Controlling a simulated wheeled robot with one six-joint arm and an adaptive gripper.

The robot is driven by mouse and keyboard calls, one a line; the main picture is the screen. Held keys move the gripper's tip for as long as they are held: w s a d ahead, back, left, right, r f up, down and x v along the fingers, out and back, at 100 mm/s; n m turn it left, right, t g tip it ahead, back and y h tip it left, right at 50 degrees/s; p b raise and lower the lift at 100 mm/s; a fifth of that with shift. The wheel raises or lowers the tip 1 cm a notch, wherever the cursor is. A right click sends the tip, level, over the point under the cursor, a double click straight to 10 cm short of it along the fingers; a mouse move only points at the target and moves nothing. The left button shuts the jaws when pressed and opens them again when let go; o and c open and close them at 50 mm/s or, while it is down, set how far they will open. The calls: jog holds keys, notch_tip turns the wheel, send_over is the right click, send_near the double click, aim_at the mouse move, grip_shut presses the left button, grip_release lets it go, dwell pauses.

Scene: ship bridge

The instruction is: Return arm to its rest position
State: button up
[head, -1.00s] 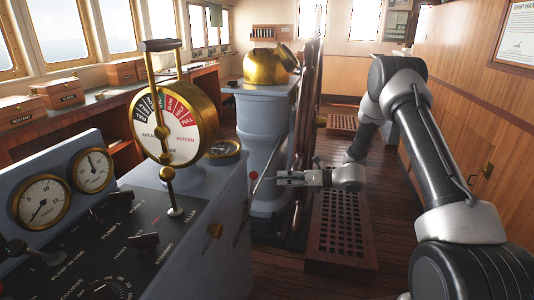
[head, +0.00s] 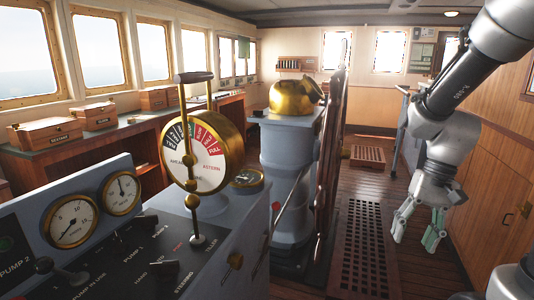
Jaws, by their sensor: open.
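My gripper (head: 416,232) hangs at the right of the head view with its fingers pointing down. Its fingers are spread and nothing is between them. My arm comes down from the top right corner and bends at the wrist above the gripper. The gripper is in the air, to the right of the slatted wooden floor grating and apart from the consoles.
At the left stands a console (head: 110,262) with gauges, levers and a brass engine telegraph (head: 205,150). Behind it is a blue-grey pedestal (head: 288,165) with a brass top and the ship's wheel (head: 330,160) edge-on. A wooden grating (head: 362,250) lies on the floor. Wood-panelled wall (head: 505,165) at right.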

jog(key=s+d+r+n+t+h, duration=0.2)
jog(key=s+r+t, duration=0.4)
jog(key=r, duration=0.6)
jog(key=shift+s+d+n+h, duration=0.4)
jog(key=shift+s+d+n, duration=0.3)
jog(key=shift+s, duration=0.15)
